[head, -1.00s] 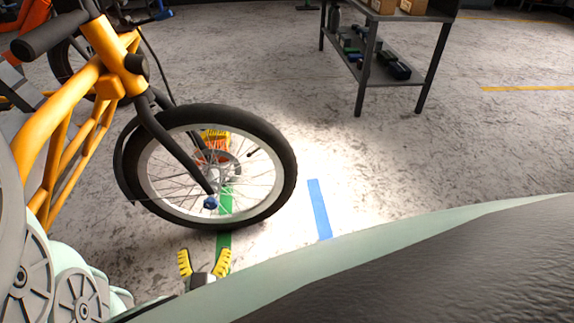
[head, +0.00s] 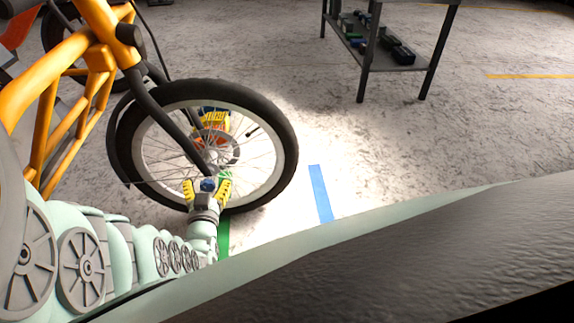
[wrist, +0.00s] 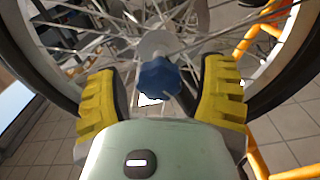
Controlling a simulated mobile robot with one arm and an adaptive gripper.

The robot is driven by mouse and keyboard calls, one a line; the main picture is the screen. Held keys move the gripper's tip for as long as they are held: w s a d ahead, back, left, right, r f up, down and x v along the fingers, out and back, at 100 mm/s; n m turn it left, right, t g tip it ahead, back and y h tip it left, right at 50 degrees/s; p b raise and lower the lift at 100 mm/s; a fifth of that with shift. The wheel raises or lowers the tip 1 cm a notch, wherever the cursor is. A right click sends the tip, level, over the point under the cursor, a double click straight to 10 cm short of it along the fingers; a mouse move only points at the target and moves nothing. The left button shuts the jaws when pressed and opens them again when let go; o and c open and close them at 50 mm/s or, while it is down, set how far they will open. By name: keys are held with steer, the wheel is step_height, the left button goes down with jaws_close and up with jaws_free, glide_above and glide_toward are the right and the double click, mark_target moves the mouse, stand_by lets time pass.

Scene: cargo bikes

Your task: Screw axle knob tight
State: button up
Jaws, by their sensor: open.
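The axle knob (head: 208,185) is a small blue lobed knob at the hub of the bike's front wheel (head: 287,150), at the lower end of the dark fork (head: 172,128). In the wrist view the blue knob (wrist: 159,78) sits a little above the middle, in front of the pale hub. My gripper (head: 208,188) has yellow ribbed fingers and is open, with the knob between the fingertips. In the wrist view my gripper (wrist: 160,90) shows a finger on each side of the knob, with gaps between. No contact with the knob shows.
The orange bike frame (head: 50,100) stands at the left. Wheel spokes lie close behind the knob. A dark metal shelf (head: 395,58) stands at the back right. Blue tape (head: 320,193) and green tape (head: 224,238) mark the floor, which is clear to the right.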

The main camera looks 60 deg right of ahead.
steer(key=shift+s, duration=0.1)
steer(key=shift+c, duration=0.2)
jaws_close()
stand_by(0.4)
